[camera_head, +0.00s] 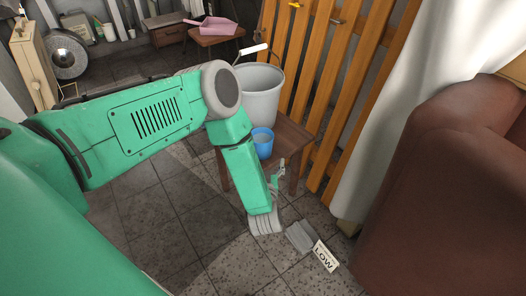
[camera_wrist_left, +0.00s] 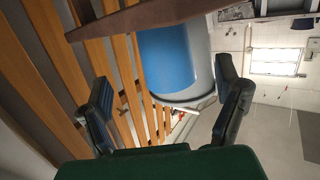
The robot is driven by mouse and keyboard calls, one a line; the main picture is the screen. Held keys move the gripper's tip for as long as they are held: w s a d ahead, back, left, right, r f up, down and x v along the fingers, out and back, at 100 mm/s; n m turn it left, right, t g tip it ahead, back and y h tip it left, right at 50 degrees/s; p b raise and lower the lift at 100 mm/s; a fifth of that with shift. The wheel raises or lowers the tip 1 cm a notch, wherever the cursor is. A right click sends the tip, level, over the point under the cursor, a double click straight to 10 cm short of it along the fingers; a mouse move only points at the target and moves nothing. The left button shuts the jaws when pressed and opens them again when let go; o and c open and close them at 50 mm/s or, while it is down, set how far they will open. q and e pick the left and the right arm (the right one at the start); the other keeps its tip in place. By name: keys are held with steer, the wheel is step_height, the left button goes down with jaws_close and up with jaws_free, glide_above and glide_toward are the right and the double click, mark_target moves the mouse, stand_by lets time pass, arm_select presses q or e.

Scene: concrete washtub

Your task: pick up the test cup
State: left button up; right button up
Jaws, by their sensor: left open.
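The test cup appears to be the blue cup (camera_head: 263,143), upright on a small brown wooden stool (camera_head: 292,140), in front of a grey bucket (camera_head: 262,95). In the left wrist view the blue cup (camera_wrist_left: 168,60) shows large, between my open fingers and beyond them, with the bucket (camera_wrist_left: 198,50) behind it. My left gripper (camera_head: 278,178) is small in the head view, just below the cup by the stool's front edge, partly hidden by my green forearm. Its fingers hold nothing; they appear apart from the cup. My right gripper is not seen.
An orange slatted wooden panel (camera_head: 335,85) stands behind the stool. A white curtain (camera_head: 400,100) and a large brown rounded thing (camera_head: 440,190) fill the right. A card reading LOW (camera_head: 325,257) is low in front. A pink dustpan (camera_head: 212,26) lies far back. Tiled floor at left is clear.

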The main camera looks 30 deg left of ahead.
mark_target(262, 141)
arm_select(q)
steer(key=shift+b+x, duration=0.35)
steer(key=shift+x, duration=0.85)
steer(key=shift+w+a+f, duration=0.2)
steer(key=shift+w+a, duration=0.25)
steer(key=shift+a, duration=0.1)
steer(key=b+x, duration=0.2)
steer(key=x, duration=0.2)
steer(key=shift+s+a+f+b, duration=0.1)
steer(key=shift+s+a+b, duration=0.1)
steer(key=shift+b, duration=0.15)
steer(key=shift+w, duration=0.55)
steer(key=shift+d+r, duration=0.1)
steer(key=shift+r, duration=0.15)
steer(key=c, duration=1)
steer(key=shift+a+f, duration=0.1)
steer(key=shift+a, duration=0.1)
steer(key=c, duration=0.4)
